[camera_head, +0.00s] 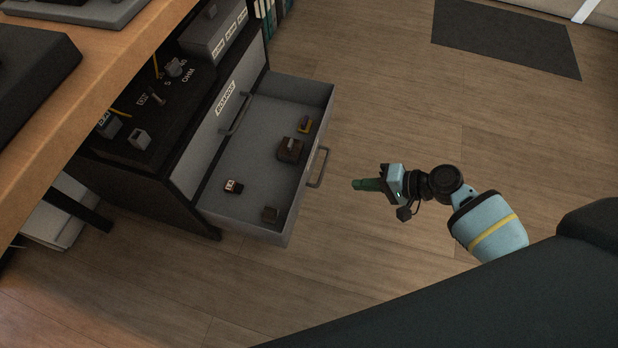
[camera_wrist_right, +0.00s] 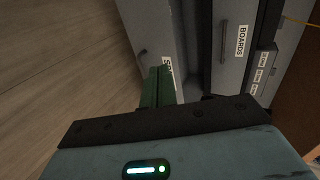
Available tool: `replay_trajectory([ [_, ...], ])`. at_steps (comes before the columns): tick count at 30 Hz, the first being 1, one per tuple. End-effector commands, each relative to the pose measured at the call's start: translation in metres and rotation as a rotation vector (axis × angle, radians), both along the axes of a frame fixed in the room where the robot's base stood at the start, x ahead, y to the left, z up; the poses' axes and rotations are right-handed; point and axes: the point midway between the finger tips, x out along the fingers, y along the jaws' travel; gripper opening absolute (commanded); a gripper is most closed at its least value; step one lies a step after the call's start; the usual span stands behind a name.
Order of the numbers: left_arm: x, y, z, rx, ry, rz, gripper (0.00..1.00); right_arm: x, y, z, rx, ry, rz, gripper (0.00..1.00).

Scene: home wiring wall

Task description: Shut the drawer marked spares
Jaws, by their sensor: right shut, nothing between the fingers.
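The open grey drawer (camera_head: 255,142) sticks out of the cabinet in the head view, with several small parts on its floor. Its bar handle (camera_head: 318,167) is on the outer face. In the right wrist view, the drawer front (camera_wrist_right: 150,25) has a label (camera_wrist_right: 168,66) starting with "S"; my fingers hide the rest. My right gripper (camera_head: 356,185) has green fingers, shut and empty. It is in front of the drawer, to the right of the handle, with a gap visible in the head view. My left gripper is not in view.
A shut drawer front marked BOARDS (camera_head: 226,98) stands behind the open drawer. A wooden desk edge (camera_head: 95,110) is at left. The wood floor around my right arm is clear.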

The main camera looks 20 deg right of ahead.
Motion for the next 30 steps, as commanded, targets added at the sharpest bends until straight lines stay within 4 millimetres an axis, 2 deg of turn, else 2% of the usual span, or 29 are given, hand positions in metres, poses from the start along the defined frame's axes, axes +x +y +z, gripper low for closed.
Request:
replay_trajectory([
  [6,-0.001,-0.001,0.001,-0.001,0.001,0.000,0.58,0.001,0.002,0.000,0.001,-0.001,0.000,0.00],
  [11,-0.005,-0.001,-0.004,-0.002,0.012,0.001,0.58,0.009,0.013,-0.010,0.003,0.001,0.000,0.00],
  [25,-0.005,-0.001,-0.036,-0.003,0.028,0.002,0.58,0.050,0.074,-0.053,0.001,0.000,0.001,0.00],
  [30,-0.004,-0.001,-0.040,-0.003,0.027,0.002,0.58,0.063,0.093,-0.051,0.000,0.000,0.000,0.00],
])
